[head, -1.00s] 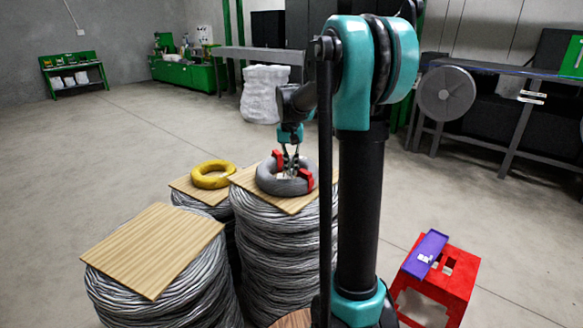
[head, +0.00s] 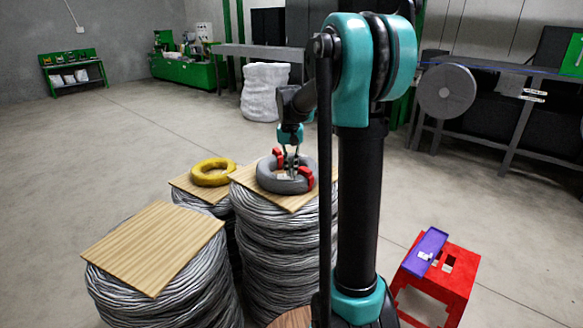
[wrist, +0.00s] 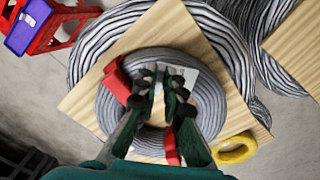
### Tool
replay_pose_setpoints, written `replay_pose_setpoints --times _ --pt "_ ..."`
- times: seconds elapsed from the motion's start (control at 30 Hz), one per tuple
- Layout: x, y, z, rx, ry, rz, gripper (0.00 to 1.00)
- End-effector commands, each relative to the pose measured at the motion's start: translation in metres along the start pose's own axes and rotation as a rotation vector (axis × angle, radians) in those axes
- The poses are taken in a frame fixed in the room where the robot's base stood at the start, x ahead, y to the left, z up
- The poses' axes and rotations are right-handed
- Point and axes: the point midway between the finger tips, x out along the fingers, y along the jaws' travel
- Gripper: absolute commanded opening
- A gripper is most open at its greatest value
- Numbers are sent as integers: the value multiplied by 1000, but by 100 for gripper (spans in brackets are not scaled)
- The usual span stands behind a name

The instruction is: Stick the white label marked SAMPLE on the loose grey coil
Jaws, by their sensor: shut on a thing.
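The loose grey coil (head: 268,183) lies flat on a wooden board atop a tall wire stack, with red clips (wrist: 117,83) on it. It fills the middle of the wrist view (wrist: 213,100). My gripper (head: 289,172) is over the coil, fingers pointing down, shut on a small white label. The label (wrist: 190,73) shows at the fingertips (wrist: 164,84), against the coil's top; it also shows in the head view (head: 285,177). Its print is too small to read. I cannot tell whether it touches the coil.
A yellow coil (head: 212,172) lies on the board behind left. A bare board (head: 150,250) tops the front left stack. A purple tray (head: 424,254) with white pieces sits on a red stool (head: 459,271) at right. Open floor lies left.

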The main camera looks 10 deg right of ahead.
Motion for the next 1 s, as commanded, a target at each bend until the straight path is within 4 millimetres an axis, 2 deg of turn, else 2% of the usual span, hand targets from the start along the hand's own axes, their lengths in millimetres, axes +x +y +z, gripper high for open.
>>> replay_pose_setpoints --times 0.97,1.0 --pt "5 0 0 0 0 0 0" --pt "5 0 0 0 0 0 13"
